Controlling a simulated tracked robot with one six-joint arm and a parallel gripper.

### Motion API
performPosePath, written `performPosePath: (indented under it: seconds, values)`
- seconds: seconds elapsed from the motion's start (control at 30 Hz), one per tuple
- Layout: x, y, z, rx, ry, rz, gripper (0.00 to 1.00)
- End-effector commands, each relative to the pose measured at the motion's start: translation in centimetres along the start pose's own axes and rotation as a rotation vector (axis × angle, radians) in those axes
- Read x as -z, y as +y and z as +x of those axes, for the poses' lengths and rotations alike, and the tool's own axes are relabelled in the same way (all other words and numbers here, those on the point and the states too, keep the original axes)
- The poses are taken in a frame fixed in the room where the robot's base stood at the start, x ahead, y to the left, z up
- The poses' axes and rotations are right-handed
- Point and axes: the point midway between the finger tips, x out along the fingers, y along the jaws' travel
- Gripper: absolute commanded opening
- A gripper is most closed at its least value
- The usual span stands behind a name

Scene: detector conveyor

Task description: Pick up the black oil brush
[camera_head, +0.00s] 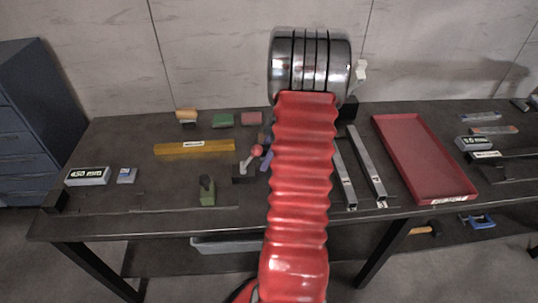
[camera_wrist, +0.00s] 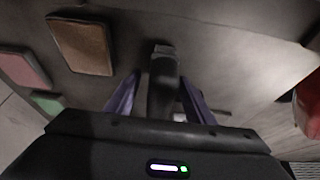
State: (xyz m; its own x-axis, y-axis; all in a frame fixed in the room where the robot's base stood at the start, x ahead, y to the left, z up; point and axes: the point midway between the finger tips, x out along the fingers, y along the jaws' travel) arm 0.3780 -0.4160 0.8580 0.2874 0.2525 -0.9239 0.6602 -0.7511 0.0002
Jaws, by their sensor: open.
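In the wrist view a dark, long object with a lighter grey end, which looks like the black oil brush (camera_wrist: 163,75), lies between the two purple fingers of my gripper (camera_wrist: 158,84). The fingers are spread apart, one on each side of it, with gaps visible. I cannot tell how high the fingertips are above the table. In the head view my red sleeved arm covers most of this spot, and only bits of purple finger show beside it. The brush is not clearly visible there.
On the dark table (camera_head: 130,220) lie an orange block (camera_head: 186,116), a green block (camera_head: 222,120), a red block (camera_head: 252,118) and a yellow bar (camera_head: 195,147). A green tool (camera_head: 207,190) stands nearer. Metal rails (camera_head: 366,165) and a red tray (camera_head: 425,158) lie right of my arm.

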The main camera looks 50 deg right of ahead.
Motion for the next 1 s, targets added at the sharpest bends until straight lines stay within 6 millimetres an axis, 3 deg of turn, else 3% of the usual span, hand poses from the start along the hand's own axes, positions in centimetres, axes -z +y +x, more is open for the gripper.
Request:
performPosePath:
  seconds: [0.3, 1.0]
  values:
    - [-0.03, -0.01, -0.03, 0.0, 0.0, 0.0, 0.48]
    - [-0.05, 0.0, -0.06, 0.0, 0.0, 0.001, 0.02]
